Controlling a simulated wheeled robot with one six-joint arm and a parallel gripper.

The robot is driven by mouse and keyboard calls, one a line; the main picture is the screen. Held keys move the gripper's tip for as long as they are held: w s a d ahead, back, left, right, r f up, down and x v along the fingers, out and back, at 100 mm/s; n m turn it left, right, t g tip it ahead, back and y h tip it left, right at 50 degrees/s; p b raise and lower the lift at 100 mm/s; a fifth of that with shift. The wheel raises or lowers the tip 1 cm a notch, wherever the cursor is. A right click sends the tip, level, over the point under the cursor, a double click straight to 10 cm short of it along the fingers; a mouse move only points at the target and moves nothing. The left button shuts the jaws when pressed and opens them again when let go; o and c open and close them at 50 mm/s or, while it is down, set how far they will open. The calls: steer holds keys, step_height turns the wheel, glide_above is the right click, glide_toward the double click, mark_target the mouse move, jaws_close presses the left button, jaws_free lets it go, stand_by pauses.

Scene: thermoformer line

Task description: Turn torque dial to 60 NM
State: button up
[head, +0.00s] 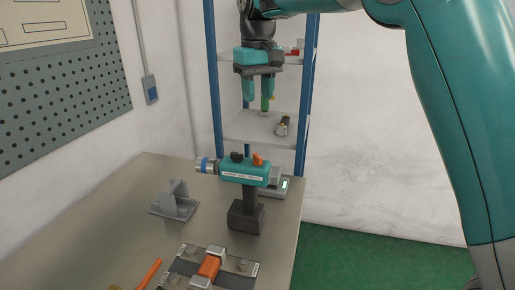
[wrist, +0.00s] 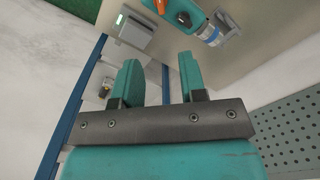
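The teal torque tool (head: 245,171) stands upright on the workbench on a dark handle and battery base. It has a metal nose with a blue ring at its left end. On its top are a black knob (head: 237,157) and an orange knob (head: 258,159); which one is the torque dial, and its setting, cannot be read. The tool (wrist: 191,20) also shows partly at the top of the wrist view. My gripper (head: 258,101) hangs above and behind the tool, fingers pointing down. In the wrist view its fingers (wrist: 162,82) are apart with nothing between them.
A grey stand (head: 175,203) sits left of the tool, and a grey box with a green display (head: 275,187) behind it. A fixture with an orange block (head: 209,266) is at the front. A blue-post shelf (head: 213,90) stands behind the bench. A pegboard (head: 62,85) is left.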

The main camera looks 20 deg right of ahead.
mark_target(258, 155)
step_height(258, 155, down, 16)
steer(key=p, duration=0.2)
steer(key=shift+f+p, duration=0.25)
steer(key=shift+p, duration=0.15)
jaws_close()
